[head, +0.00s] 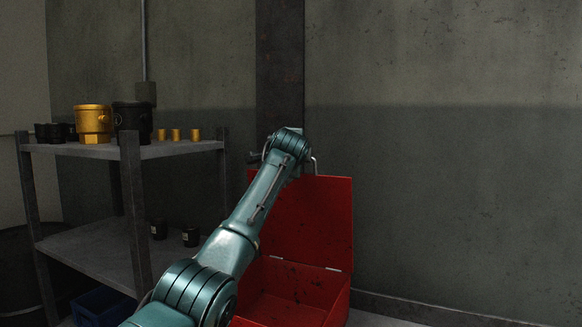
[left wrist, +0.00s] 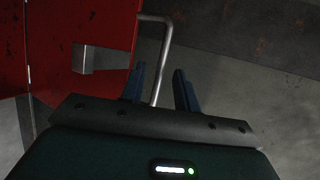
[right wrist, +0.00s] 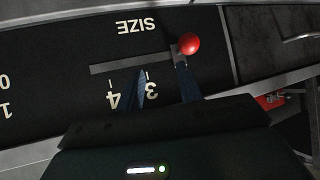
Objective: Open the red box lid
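The red box (head: 300,309) stands below the wall, partly hidden behind my left arm. Its lid (head: 325,220) is raised roughly upright at the back, and the dark-specked red inside shows. The lid also fills the left of the left wrist view (left wrist: 60,35). A bent metal handle (left wrist: 165,45) runs between the two fingers of my left gripper (left wrist: 158,80), with a gap on each side. In the head view my left arm reaches the lid's top edge and hides its fingers. My right gripper (right wrist: 162,80) is open beside a red ball knob (right wrist: 189,43).
A grey shelf (head: 180,149) at the left holds a yellow pot (head: 93,120), a black pot (head: 132,118) and small cylinders. A blue crate (head: 98,308) sits low beneath it. A slotted panel (right wrist: 60,60) marked SIZE lies before my right gripper. Bare wall is at the right.

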